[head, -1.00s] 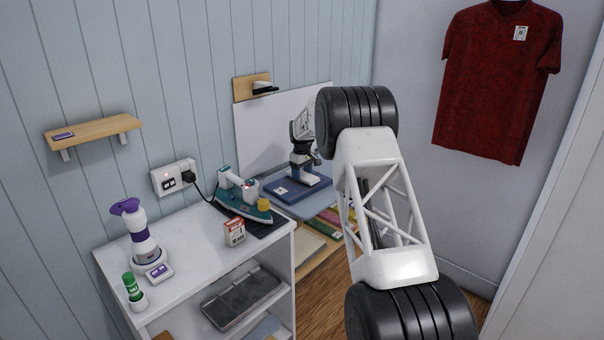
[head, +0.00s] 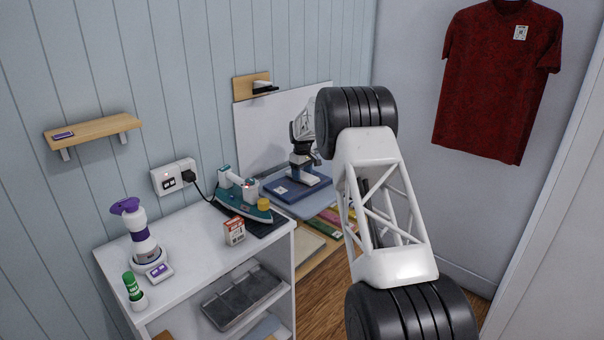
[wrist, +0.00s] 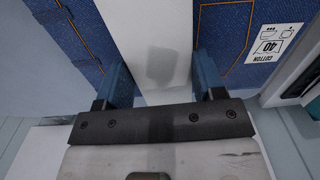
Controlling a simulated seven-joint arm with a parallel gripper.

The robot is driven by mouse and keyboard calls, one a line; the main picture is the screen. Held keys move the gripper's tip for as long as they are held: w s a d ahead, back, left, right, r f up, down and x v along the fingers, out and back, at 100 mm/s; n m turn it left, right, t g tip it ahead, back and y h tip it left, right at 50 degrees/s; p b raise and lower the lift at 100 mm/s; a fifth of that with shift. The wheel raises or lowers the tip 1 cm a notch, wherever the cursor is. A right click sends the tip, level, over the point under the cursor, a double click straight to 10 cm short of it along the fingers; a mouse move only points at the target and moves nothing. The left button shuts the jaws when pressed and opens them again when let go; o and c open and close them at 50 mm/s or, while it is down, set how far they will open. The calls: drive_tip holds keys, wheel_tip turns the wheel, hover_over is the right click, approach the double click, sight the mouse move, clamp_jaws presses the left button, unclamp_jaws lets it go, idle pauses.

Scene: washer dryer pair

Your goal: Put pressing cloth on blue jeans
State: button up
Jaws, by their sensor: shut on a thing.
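The blue jeans (head: 311,191) lie folded flat on a pale blue board in the head view. In the wrist view the jeans (wrist: 221,38) show on both sides of a pale cloth, with orange stitching and a white cotton tag. The pale pressing cloth (wrist: 150,25) runs between my fingers and across the jeans; a small white part of it (head: 306,180) shows in the head view. My gripper (wrist: 158,85) is shut on the cloth, low over the jeans. Whether the cloth rests fully on the jeans is unclear.
A teal iron (head: 243,203) stands on a white shelf unit (head: 200,250) left of the board. A small box (head: 234,232), a purple and white steamer (head: 143,235) and a green-capped stick (head: 133,290) are also there. A red shirt (head: 495,80) hangs at right.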

drive_tip(key=shift+f, duration=0.45)
idle(0.4)
drive_tip(key=o, duration=1)
drive_tip(key=shift+r, duration=3.9)
